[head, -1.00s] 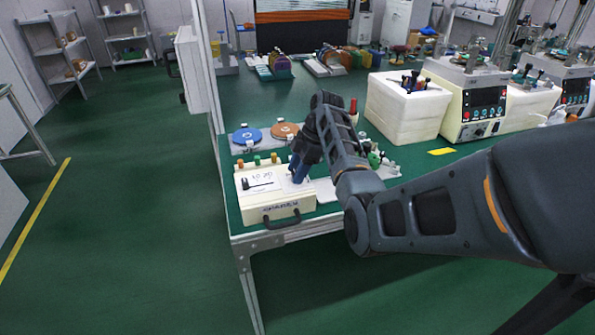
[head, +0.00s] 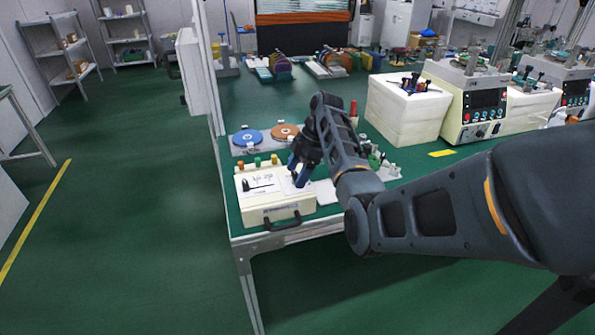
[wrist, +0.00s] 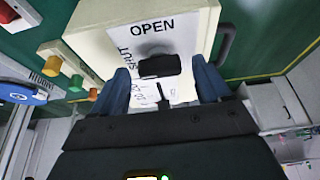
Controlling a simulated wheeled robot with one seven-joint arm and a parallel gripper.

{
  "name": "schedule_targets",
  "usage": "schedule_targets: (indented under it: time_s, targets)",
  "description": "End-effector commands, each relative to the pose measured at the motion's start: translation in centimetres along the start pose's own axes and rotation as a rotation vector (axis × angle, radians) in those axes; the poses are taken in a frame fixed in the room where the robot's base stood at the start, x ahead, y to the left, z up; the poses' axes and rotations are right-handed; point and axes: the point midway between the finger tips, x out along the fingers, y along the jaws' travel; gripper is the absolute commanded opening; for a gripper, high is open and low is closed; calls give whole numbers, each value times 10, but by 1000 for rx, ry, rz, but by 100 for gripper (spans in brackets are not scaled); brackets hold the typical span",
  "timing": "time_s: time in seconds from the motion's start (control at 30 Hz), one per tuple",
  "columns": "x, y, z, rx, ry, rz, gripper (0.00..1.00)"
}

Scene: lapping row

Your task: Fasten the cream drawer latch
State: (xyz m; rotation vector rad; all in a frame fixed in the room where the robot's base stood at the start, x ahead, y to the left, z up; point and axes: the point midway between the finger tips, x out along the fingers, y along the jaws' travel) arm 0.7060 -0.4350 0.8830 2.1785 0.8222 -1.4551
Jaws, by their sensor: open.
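The cream drawer box (head: 275,208) sits at the near left corner of the green bench, with a white label on top and a dark handle on its front. Its dark latch lever (head: 262,187) lies over the label. In the wrist view the latch (wrist: 159,66) is a black block on a grey round base, on the label (wrist: 184,38) marked OPEN and SHUT. My gripper (head: 298,178) is over the right part of the box. In the wrist view my gripper (wrist: 160,74) is open, its blue fingers either side of the latch with gaps. Contact cannot be told.
Blue (head: 247,137) and orange (head: 284,131) discs lie behind the box. Coloured pegs (head: 257,162) line its back edge. A bottle with a red top (head: 353,108) and small fittings (head: 378,163) stand close to my forearm. A white block (head: 405,108) is farther right.

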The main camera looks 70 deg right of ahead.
Motion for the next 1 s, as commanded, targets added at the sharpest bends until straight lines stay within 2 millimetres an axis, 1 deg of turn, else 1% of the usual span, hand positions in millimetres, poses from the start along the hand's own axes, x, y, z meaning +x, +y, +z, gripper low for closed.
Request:
schedule_targets:
  time_s: [0.07, 0.17, 0.27, 0.5, 0.6, 0.73, 1.0]
  targets:
    - [-1, 0, 0, 1, 0, 0, 77]
    - [-7, 1, 0, 0, 0, 3, 77]
    - [-20, 1, 1, 0, 0, 4, 77]
    - [-61, 1, 0, 0, 0, 3, 77]
    - [-71, 0, 0, 0, 0, 2, 77]
    - [-78, 0, 0, 1, 0, 0, 77]
    - [-78, 0, 0, 0, 0, 0, 77]
